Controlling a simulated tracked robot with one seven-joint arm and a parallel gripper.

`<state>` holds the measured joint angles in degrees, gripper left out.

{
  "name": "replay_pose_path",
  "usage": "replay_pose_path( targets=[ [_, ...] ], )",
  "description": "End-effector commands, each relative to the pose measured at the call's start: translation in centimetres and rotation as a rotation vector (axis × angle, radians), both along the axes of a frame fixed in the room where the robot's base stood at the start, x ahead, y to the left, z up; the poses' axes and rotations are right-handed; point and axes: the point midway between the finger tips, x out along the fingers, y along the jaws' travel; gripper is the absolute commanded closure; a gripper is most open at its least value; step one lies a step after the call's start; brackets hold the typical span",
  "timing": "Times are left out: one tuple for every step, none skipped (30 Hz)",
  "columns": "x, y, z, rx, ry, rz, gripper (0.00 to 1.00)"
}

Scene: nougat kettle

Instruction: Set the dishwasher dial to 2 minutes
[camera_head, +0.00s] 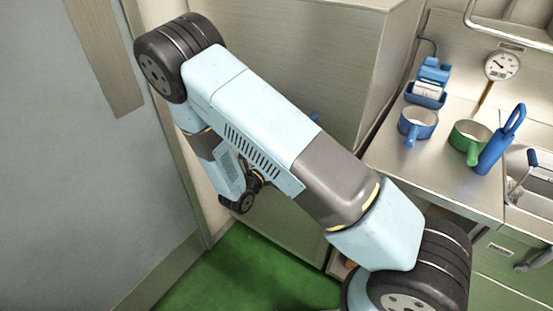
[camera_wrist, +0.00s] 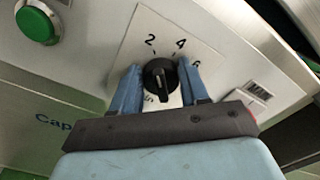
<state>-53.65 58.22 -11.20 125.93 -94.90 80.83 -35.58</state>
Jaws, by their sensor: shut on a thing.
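The dial (camera_wrist: 160,77) is a round black knob with a raised grip bar on a pale plate in the wrist view. The figures 2, 4 and 6 are printed around its upper and right side, with "min" partly visible below. The bar looks roughly upright in the picture; I cannot tell which figure it marks. My gripper (camera_wrist: 159,80) has its two blue fingers on either side of the knob and is shut on it. In the head view the steel dishwasher (camera_head: 330,50) stands behind my arm, which hides the dial and fingers.
A green button (camera_wrist: 37,26) sits left of the dial, and a small labelled switch (camera_wrist: 257,91) to its right. Green floor (camera_head: 240,270) shows below.

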Motion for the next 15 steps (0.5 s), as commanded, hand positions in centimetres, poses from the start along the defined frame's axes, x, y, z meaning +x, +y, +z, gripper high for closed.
replay_pose_path(
  targets=[
    [-0.06, 0.10, -0.19, -0.014, 0.017, 0.001, 0.86],
    [-0.06, 0.10, -0.19, -0.023, 0.024, 0.001, 0.86],
    [-0.05, 0.11, -0.20, -0.034, 0.033, 0.001, 0.86],
    [-0.05, 0.12, -0.21, -0.042, 0.038, 0.002, 0.86],
    [-0.04, 0.12, -0.21, -0.049, 0.043, 0.002, 0.86],
    [-0.04, 0.13, -0.21, -0.056, 0.050, 0.003, 0.86],
    [-0.03, 0.14, -0.22, -0.062, 0.054, 0.003, 0.86],
    [-0.03, 0.14, -0.23, -0.066, 0.057, 0.003, 0.86],
    [-0.03, 0.16, -0.23, -0.070, 0.061, 0.003, 0.86],
    [-0.03, 0.16, -0.22, -0.073, 0.063, 0.003, 0.86],
    [-0.02, 0.17, -0.23, -0.075, 0.065, 0.003, 0.86],
    [-0.02, 0.17, -0.23, -0.077, 0.067, 0.003, 0.86],
    [-0.01, 0.18, -0.23, -0.079, 0.067, 0.003, 0.86],
    [-0.01, 0.18, -0.23, -0.079, 0.067, 0.003, 0.86],
    [-0.01, 0.20, -0.23, -0.080, 0.068, 0.003, 0.86]
  ],
)
